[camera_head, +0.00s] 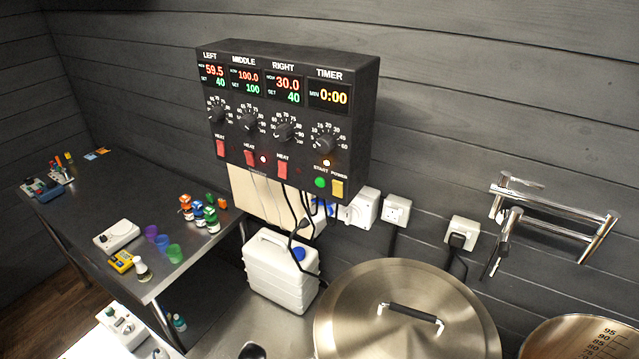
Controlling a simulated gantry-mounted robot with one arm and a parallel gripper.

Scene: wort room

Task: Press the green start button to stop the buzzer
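The green start button (320,183) is on the lower right of the black control box (270,150), which is fixed on the dark plank wall. It sits under the word START, just left of the yellow power switch (337,189). The timer display (329,96) reads 0:00, and a small lamp above the button glows orange. The left, middle and right displays show 59.5, 100.0 and 30.0. Three red heat switches are in a row left of the button. My gripper is not in this view.
Below the box are a white jerrycan (279,273), cables and wall sockets (397,210). A large lidded steel pot (400,325) stands in front, with an open graduated pot (577,338) at right. A dark table (110,200) with bottles and cups is at left. The space before the button looks clear.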

